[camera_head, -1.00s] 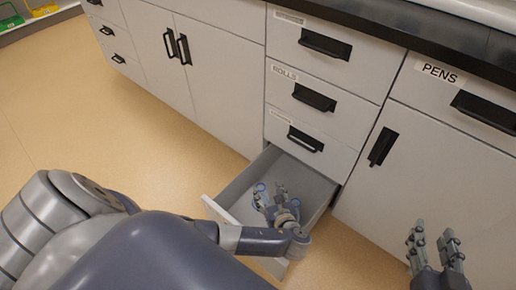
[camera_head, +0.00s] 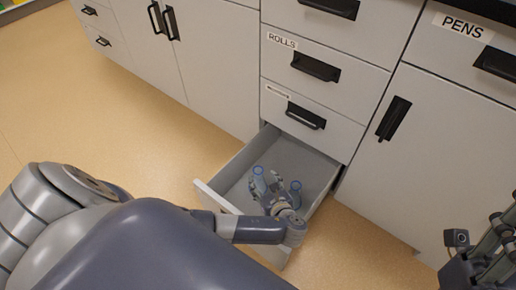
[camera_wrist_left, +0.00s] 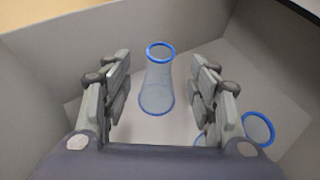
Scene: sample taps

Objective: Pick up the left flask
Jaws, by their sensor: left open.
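The left flask (camera_head: 258,174), clear with a blue rim, stands in the open bottom drawer. In the left wrist view the left flask (camera_wrist_left: 157,85) shows upright in the gap between my fingers, just beyond them. My left gripper (camera_head: 265,184) is inside the drawer, open and empty; its two fingers also show in the left wrist view (camera_wrist_left: 161,78). A second blue-rimmed flask (camera_head: 295,190) stands to the right, outside my right-hand finger; its rim shows in the wrist view (camera_wrist_left: 258,128). My right gripper (camera_head: 492,240) is at the right edge, partly cut off.
The open drawer (camera_head: 208,194) has grey walls around my gripper. Closed drawers (camera_head: 310,95) are above it, and a closed cabinet door (camera_head: 430,150) is to its right. The floor (camera_head: 90,120) is clear at the left.

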